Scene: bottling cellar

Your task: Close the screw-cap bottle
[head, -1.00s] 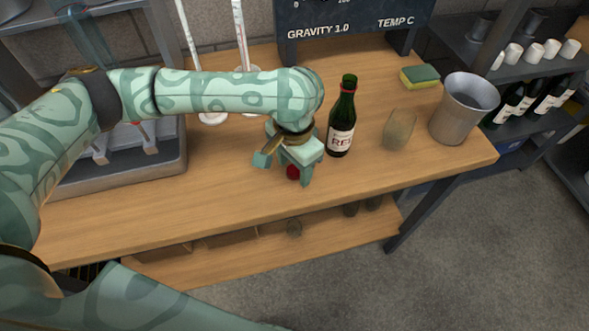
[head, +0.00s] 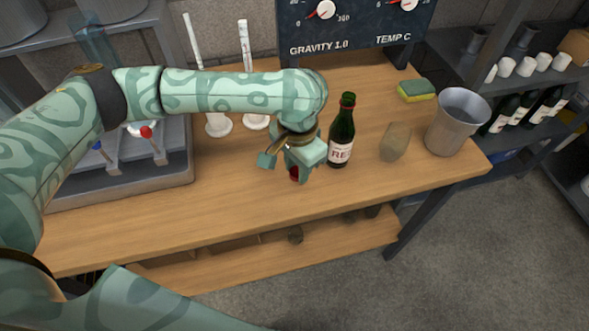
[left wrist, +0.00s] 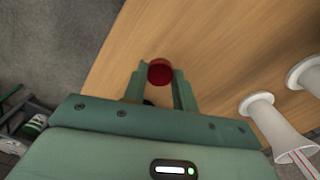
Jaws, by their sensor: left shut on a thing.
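The green glass bottle (head: 341,138) with a pale label stands upright on the wooden bench, just right of my left gripper in the head view. A narrow red band shows below its mouth. My left gripper (head: 297,172) is shut on a red cap (head: 294,173), low over the bench and left of the bottle, apart from it. In the left wrist view the red cap (left wrist: 160,72) sits between the two fingertips (left wrist: 161,76). The bottle cannot be made out in that view. My right gripper is out of view.
A tumbler (head: 396,142), a metal bucket (head: 457,122) and a sponge (head: 416,91) stand right of the bottle. White-based cylinders (head: 256,121) and a grey tray (head: 120,184) are behind and left. The bench front (head: 230,213) is clear.

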